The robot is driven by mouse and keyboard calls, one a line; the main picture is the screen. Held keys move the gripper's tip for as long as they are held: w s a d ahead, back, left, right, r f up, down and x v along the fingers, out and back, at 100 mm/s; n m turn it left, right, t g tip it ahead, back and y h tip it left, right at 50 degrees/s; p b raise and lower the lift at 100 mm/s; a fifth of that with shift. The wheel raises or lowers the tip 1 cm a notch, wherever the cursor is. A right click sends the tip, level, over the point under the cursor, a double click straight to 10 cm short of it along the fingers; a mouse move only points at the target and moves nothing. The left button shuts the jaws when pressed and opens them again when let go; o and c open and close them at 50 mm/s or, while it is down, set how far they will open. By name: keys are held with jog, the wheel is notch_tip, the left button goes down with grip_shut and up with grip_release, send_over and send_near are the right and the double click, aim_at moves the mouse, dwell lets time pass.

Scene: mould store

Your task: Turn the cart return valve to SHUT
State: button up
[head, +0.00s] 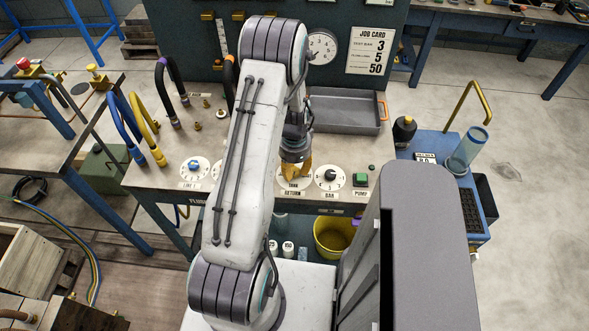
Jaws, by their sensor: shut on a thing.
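The cart return valve's white dial (285,181) is on the front of the grey bench, with a label reading RETURN just below it. My gripper (295,171) is directly over this dial, pointing down, its yellowish fingers shut at the valve's knob. The fingers and my arm hide the knob and most of the dial, so I cannot read where the pointer stands or see the SHUT mark.
A BAR dial (328,178) and a green PUMP button (360,179) sit close on the right. A LINE 1 dial (194,168) is on the left. A grey tray (345,126) lies behind. A blue cart (430,146) holding a clear cylinder (467,148) stands at the right.

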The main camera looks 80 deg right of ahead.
grip_shut()
jog(key=shift+f+n+b, duration=0.1)
jog(key=shift+n+b, duration=0.2)
jog(key=shift+b, duration=0.05)
jog(key=shift+f+n+b, duration=0.15)
jog(key=shift+n+b, duration=0.75)
jog(key=shift+b, duration=0.1)
jog(key=n+b, duration=0.4)
jog(key=n, duration=0.2)
jog(key=shift+b, duration=0.3)
jog(key=n+b, duration=0.2)
jog(key=n, duration=0.2)
jog(key=shift+n, duration=0.4)
jog(key=shift+a+n+b, duration=0.1)
jog(key=shift+n+b, duration=0.85)
jog(key=shift+n, duration=1.35)
